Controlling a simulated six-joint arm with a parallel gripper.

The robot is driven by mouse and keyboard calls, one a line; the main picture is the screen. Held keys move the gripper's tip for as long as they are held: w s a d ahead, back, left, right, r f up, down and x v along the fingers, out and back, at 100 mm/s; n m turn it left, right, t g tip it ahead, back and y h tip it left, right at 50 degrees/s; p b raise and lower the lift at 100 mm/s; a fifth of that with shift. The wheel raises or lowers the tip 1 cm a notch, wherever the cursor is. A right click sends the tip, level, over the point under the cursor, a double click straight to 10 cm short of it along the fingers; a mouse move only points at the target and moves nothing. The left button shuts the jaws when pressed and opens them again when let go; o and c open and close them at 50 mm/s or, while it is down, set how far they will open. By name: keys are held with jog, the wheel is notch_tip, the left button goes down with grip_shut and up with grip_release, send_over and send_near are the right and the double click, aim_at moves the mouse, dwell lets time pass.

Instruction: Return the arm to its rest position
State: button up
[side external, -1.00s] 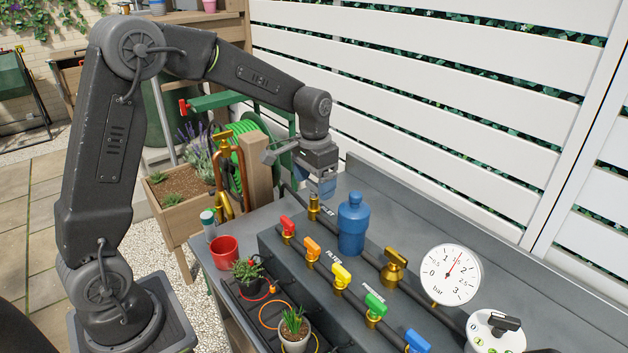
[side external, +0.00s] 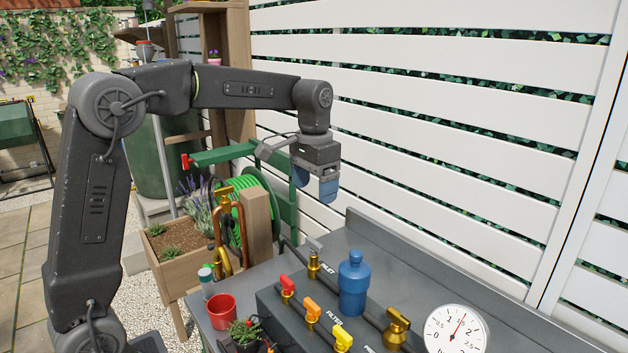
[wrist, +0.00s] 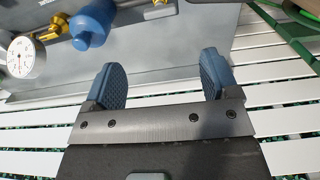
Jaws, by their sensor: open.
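My gripper (side external: 316,185) hangs in the air above the back of the bench, its blue fingers pointing down and apart. In the wrist view my gripper (wrist: 165,85) is open, with nothing between its fingers. The blue filter bottle (side external: 354,284) stands upright on the bench below and to the right of the gripper. It also shows in the wrist view (wrist: 92,22) at the upper left, clear of the fingers.
The grey bench (side external: 410,262) carries red (side external: 287,284), orange (side external: 312,308) and yellow (side external: 342,337) valve handles, a brass valve (side external: 397,328) and a pressure gauge (side external: 456,330). A red cup (side external: 222,310) stands at the left. The white slatted fence (side external: 430,130) rises behind.

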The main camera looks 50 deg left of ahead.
jog(key=shift+r, duration=0.5)
jog(key=s+d+f+t, duration=0.2)
jog(key=s+d, duration=0.1)
jog(key=s, duration=0.8)
jog(key=s+d+f+t, duration=0.1)
jog(key=s+d+t, duration=0.2)
jog(key=s, duration=0.8)
jog(key=shift+s+d+f+t, duration=0.3)
jog(key=shift+d+f, duration=0.05)
jog(key=shift+d, duration=0.35)
